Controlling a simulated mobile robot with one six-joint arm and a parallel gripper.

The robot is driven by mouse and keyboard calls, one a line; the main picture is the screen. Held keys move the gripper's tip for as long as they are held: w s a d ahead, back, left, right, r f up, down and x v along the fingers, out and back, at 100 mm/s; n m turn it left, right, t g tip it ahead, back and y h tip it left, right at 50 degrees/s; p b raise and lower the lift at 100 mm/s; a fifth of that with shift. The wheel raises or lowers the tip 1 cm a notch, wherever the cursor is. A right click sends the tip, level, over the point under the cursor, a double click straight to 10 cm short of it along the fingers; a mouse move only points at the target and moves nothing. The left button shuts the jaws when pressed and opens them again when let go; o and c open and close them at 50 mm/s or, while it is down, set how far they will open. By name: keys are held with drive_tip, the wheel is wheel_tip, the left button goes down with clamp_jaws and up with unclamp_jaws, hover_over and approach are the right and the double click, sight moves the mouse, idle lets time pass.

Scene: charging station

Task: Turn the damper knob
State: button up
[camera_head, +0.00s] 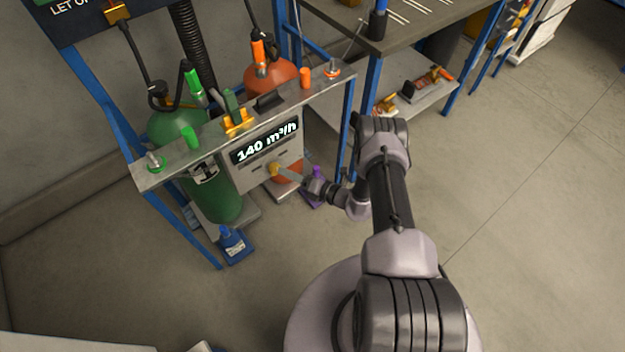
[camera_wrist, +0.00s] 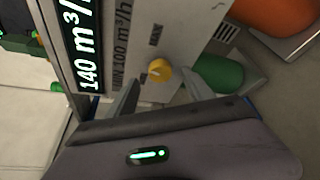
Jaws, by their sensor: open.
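The damper knob (camera_wrist: 159,71) is a round yellow knob on a grey panel, with MIN and MAX marks beside it in the wrist view. In the head view the knob (camera_head: 273,169) shows at the lower front of the panel. The display (camera_head: 264,143) above it reads 140 m³/h. My gripper (camera_wrist: 158,92) is open, with one finger on each side below the knob in the wrist view. The fingertips look close to the knob; I cannot tell whether they touch it. In the head view my gripper (camera_head: 289,174) reaches the panel from the right.
A green cylinder (camera_head: 215,200) and an orange cylinder (camera_head: 270,76) stand at the blue-framed station. A metal shelf (camera_head: 215,130) runs above the panel. A workbench (camera_head: 440,20) stands behind at the right. The floor (camera_head: 530,200) at right is clear.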

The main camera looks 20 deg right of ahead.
drive_tip(key=p+v, duration=0.2)
drive_tip(key=v, duration=1)
drive_tip(key=shift+p, duration=0.4)
drive_tip(key=w+a+r+n+g+y, duration=0.1)
drive_tip(key=w+r+n+g+y, duration=0.1)
drive_tip(key=r+n, duration=0.3)
drive_tip(key=w+a+r+n+g+y, duration=0.1)
drive_tip(key=w+a+r+n+g, duration=0.1)
drive_tip(key=r, duration=0.5)
drive_tip(key=s+a+r+n+g+h, duration=0.1)
drive_tip(key=s+a+r+n+g, duration=0.2)
drive_tip(key=r+n, duration=0.55)
drive_tip(key=s+a+r+n+g, duration=0.1)
drive_tip(key=a+r+n+g, duration=0.35)
drive_tip(key=r, duration=0.75)
drive_tip(key=s+a+r+n+t+h, duration=0.15)
drive_tip(key=s+r+n+h, duration=0.25)
drive_tip(key=s+r+n, duration=0.45)
drive_tip(key=s+a+r+n+t+h, duration=0.1)
drive_tip(key=s+r+n+t+h, duration=0.1)
drive_tip(key=s+r+n+h, duration=0.5)
drive_tip(key=s+f+n+y+b, duration=0.1)
drive_tip(key=s+f+y+b, duration=0.1)
drive_tip(key=f+b, duration=0.4)
drive_tip(key=shift+s+t, duration=0.4)
drive_tip(key=shift+s, duration=0.4)
